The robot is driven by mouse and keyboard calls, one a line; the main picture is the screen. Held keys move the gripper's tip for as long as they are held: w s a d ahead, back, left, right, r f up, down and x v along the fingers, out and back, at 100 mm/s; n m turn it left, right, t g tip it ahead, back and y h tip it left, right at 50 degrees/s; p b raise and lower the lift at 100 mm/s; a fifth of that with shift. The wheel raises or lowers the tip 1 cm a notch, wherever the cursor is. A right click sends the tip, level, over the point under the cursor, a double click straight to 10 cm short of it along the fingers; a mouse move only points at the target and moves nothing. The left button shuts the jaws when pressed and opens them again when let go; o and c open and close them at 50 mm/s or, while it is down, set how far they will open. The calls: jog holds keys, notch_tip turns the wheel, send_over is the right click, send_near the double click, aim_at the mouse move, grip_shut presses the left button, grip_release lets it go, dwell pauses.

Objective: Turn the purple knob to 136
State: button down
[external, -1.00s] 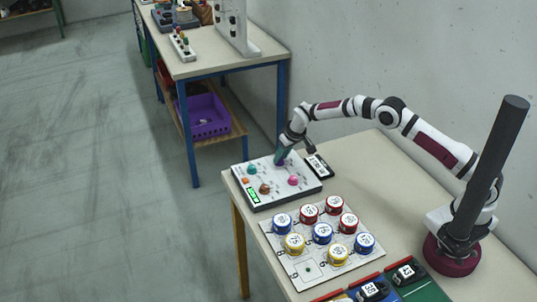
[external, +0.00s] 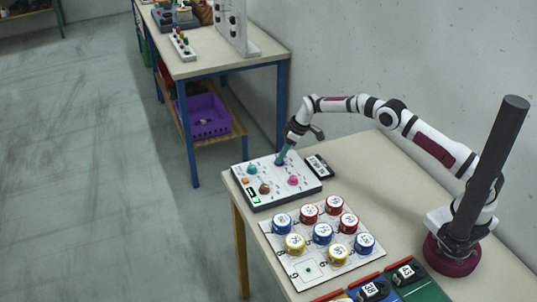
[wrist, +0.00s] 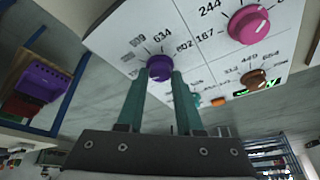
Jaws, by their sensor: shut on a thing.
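The purple knob (wrist: 159,67) sits on the white dial panel (external: 302,185), among printed numbers. My gripper (wrist: 160,77) is shut on the purple knob, with one teal finger on each side of it in the wrist view. In the external view my gripper (external: 281,160) comes down on the back part of the panel and mostly hides the purple knob. The number 634 shows near the knob in the wrist view; the number 136 cannot be made out.
A pink knob (external: 293,180), a brown knob (external: 264,188) and a teal knob (external: 252,169) share the panel. A black labelled device (external: 318,166) lies beside it. A board with red, blue and yellow round pieces (external: 322,233) stands in front.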

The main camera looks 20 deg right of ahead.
dwell(0.5)
jog(key=c, duration=0.6)
grip_release()
jog(key=shift+o, duration=0.2)
jog(key=shift+r, duration=0.1)
jog(key=v, duration=1.5)
jog(key=shift+d+r, duration=0.2)
jog(key=shift+r, duration=0.1)
